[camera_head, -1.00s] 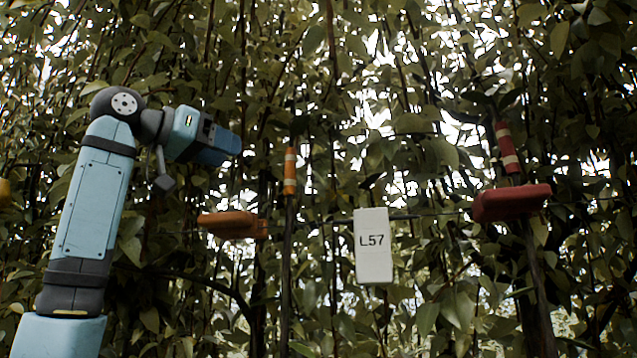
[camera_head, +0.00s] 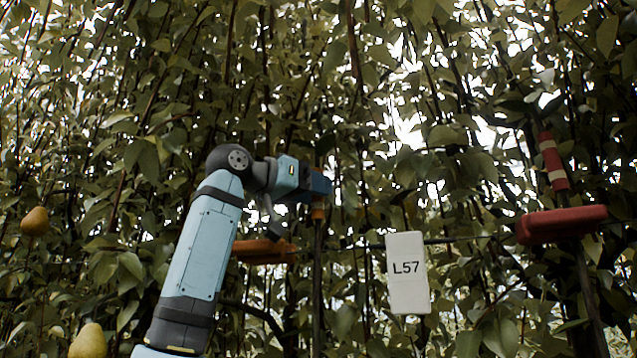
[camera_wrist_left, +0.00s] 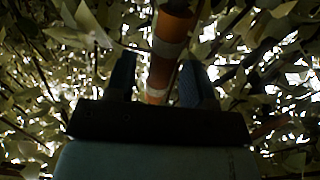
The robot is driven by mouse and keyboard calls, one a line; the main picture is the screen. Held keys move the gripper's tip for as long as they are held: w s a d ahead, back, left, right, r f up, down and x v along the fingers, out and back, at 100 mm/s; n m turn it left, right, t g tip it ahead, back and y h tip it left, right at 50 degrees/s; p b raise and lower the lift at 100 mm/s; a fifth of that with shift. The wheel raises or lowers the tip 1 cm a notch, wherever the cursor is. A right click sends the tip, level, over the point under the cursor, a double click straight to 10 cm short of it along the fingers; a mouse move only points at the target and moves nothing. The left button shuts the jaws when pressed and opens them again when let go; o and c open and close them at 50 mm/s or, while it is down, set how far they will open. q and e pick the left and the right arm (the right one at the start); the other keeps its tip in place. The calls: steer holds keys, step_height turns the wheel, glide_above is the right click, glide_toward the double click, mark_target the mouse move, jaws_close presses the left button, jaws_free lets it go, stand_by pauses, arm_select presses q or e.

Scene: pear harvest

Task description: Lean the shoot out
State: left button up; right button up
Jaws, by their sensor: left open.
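A thin upright shoot (camera_head: 317,290) carries an orange sleeve with pale bands. In the head view my left gripper (camera_head: 320,184) is at the sleeve and hides most of it; only its orange lower end (camera_head: 318,212) shows clearly. In the left wrist view the banded orange sleeve (camera_wrist_left: 163,70) runs between the two blue fingers of my open left gripper (camera_wrist_left: 158,80). A gap shows between the sleeve and the right finger. A second shoot to the right has a red sleeve with pale bands (camera_head: 553,160). My right gripper is in neither view.
An orange block (camera_head: 262,252) and a red block (camera_head: 562,224) are at a dark horizontal wire. A white tag reading L57 (camera_head: 408,272) hangs between them. Pears (camera_head: 35,221) and (camera_head: 88,342) hang at left. Dense leaves and branches surround everything.

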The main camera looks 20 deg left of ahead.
arm_select(q)
steer(key=shift+w+d, duration=0.3)
steer(key=shift+w, duration=0.25)
jaws_close()
steer(key=shift+s+f+b, duration=0.2)
steer(key=shift+s+b, duration=0.15)
steer(key=shift+s, duration=0.1)
steer(key=s+f+m+t+h+b, duration=0.2)
steer(key=s+b, duration=0.8)
steer(key=s, duration=0.6)
steer(key=shift+a+f+m+t+h, duration=0.25)
steer(key=shift+f+m+t+h, duration=0.15)
steer(key=shift+f+m+h, duration=0.15)
steer(key=shift+w, duration=0.1)
